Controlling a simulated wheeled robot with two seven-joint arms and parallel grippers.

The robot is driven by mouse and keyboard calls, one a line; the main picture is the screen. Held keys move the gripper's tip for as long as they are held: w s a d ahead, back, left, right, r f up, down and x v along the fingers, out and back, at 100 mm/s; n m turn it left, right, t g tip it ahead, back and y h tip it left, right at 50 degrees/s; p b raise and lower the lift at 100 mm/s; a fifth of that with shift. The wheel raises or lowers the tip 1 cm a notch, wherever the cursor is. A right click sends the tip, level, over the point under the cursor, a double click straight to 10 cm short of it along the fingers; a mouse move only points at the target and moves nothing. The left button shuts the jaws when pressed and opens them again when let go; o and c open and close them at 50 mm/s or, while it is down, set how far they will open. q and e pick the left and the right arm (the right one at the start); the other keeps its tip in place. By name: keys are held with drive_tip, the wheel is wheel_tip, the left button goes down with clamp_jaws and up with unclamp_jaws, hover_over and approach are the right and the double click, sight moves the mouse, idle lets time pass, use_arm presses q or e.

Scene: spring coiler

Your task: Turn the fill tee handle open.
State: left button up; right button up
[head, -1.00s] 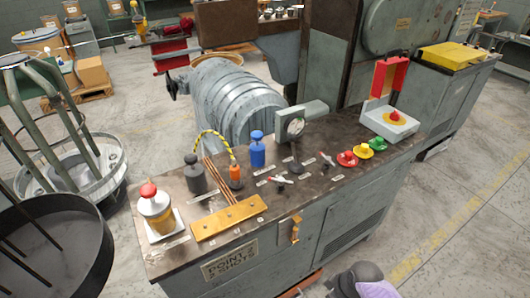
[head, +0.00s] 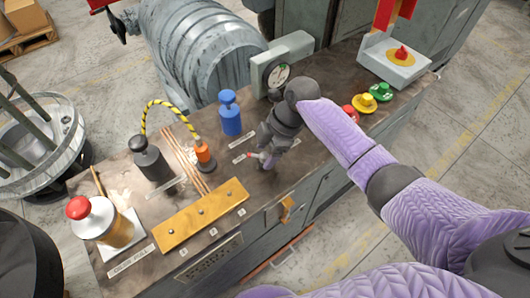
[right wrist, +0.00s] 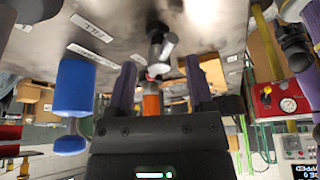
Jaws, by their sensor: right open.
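A small tee handle (head: 255,156) with a pale bar and a red tip stands on the worktop, right of the blue plunger bottle. My right gripper (head: 267,155) reaches down over it from the right and partly covers it. In the right wrist view the gripper's two fingers (right wrist: 161,82) are spread apart, with the tee handle (right wrist: 162,45) ahead between them. I cannot tell whether the fingers touch it. A label reading FILL (right wrist: 90,27) lies near the handle. The second tee handle is hidden behind my right arm in the head view. My left gripper is out of view.
The blue bottle (head: 230,114) stands close to the left of the gripper; it also shows in the right wrist view (right wrist: 75,88). A dial gauge (head: 279,76) is behind. Red, yellow (head: 365,103) and green buttons are at the right. A brass bar (head: 203,216) lies in front.

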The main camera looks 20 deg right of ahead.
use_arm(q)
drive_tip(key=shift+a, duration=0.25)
use_arm(e)
drive_tip(key=shift+a+f, duration=0.1)
drive_tip(key=shift+f, duration=0.15)
clamp_jaws()
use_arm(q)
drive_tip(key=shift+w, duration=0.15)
